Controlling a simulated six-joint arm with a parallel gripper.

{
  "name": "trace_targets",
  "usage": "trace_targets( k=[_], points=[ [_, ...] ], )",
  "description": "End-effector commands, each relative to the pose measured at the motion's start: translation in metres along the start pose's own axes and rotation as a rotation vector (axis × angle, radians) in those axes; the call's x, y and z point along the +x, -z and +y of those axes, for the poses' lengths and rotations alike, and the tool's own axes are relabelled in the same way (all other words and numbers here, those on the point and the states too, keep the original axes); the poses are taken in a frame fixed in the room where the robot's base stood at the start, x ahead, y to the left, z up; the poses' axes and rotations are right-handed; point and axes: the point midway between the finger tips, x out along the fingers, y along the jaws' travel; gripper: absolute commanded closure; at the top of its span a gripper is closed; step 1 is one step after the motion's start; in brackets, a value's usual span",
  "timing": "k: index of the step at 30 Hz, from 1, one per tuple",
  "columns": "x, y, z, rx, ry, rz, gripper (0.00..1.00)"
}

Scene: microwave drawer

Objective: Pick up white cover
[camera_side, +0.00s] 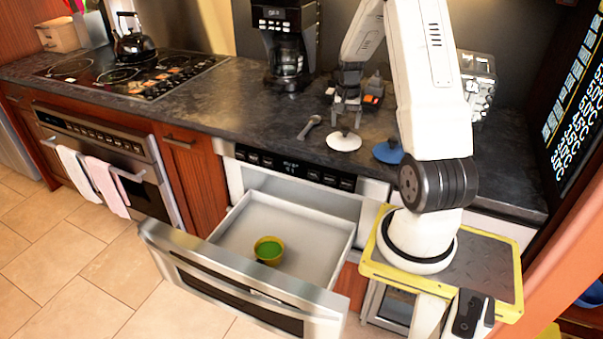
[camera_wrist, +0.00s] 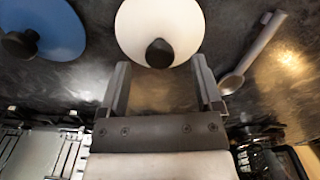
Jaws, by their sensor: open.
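The white cover (camera_side: 344,141) is a round lid lying on the dark countertop, with a dark knob. In the wrist view the white cover (camera_wrist: 160,22) is at the top centre, and its knob lies between the lines of my fingers. My gripper (camera_side: 346,122) is above the counter, pointing down, just behind the cover in the side view. In the wrist view my gripper (camera_wrist: 162,85) is open and empty, its two fingers apart near the cover's lower edge. I cannot tell whether the fingertips touch the cover.
A blue cover (camera_side: 388,152) lies right of the white one, and a grey spoon (camera_side: 309,127) lies left. The microwave drawer (camera_side: 320,232) is pulled open below the counter, with a yellow-green bowl (camera_side: 268,250) inside. A coffee maker (camera_side: 287,45) stands at the back.

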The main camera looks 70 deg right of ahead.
Motion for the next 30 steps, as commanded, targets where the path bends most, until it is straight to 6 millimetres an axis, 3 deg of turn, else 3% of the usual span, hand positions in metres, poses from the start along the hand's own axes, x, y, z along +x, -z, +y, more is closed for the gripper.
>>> trace_targets(
  k=[9,25,26,30],
  points=[
    [0.031,0.001,0.001,0.001,-0.001,0.0,0.17],
    [0.033,0.001,0.001,0.001,-0.001,0.001,0.17],
    [0.033,0.001,0.001,0.001,-0.001,0.001,0.23],
    [0.033,0.001,0.001,0.001,-0.001,0.001,0.68]
  ],
)
